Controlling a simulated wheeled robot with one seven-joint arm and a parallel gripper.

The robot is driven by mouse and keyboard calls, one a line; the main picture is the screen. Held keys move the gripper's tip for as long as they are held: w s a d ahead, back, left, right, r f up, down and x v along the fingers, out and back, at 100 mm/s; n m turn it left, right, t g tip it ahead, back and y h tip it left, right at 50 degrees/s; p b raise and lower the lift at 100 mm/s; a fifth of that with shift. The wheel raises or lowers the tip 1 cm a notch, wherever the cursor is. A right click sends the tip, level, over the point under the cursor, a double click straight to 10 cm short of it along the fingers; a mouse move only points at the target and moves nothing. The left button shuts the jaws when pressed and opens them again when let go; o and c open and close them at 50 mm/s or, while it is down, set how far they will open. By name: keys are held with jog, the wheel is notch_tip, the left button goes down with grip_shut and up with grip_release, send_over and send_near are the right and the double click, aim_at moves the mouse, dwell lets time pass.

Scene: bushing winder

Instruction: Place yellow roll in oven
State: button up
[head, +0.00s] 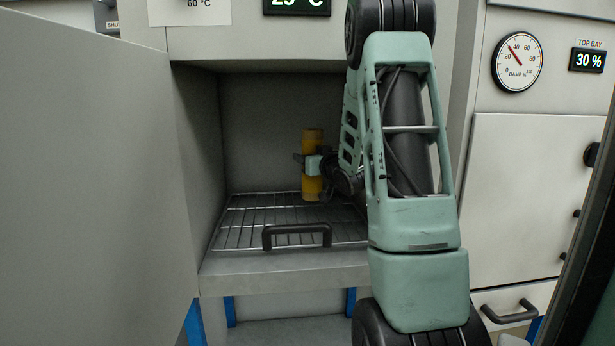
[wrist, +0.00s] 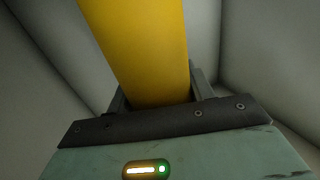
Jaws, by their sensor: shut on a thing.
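The yellow roll (head: 312,188) stands upright inside the oven (head: 250,120), over the wire rack (head: 255,225). My gripper (head: 308,165) is inside the oven too, shut around the middle of the roll. In the wrist view the yellow roll (wrist: 145,50) rises between the jaws of my gripper (wrist: 160,105). The roll's lower end is close to the rack. I cannot tell whether it touches it. The oven door (head: 90,170) stands open on the left.
A dark handle (head: 297,235) sits at the front of the rack. The oven's side walls are close on the left. My arm covers the right of the opening. A closed bay door (head: 525,190) with a damp gauge (head: 517,62) is at the right.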

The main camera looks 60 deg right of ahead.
jog(key=shift+f, duration=1.9)
jog(key=shift+f+b, duration=0.15)
jog(key=shift+b, duration=0.2)
jog(key=o, duration=1.2)
jog(key=v, duration=1.2)
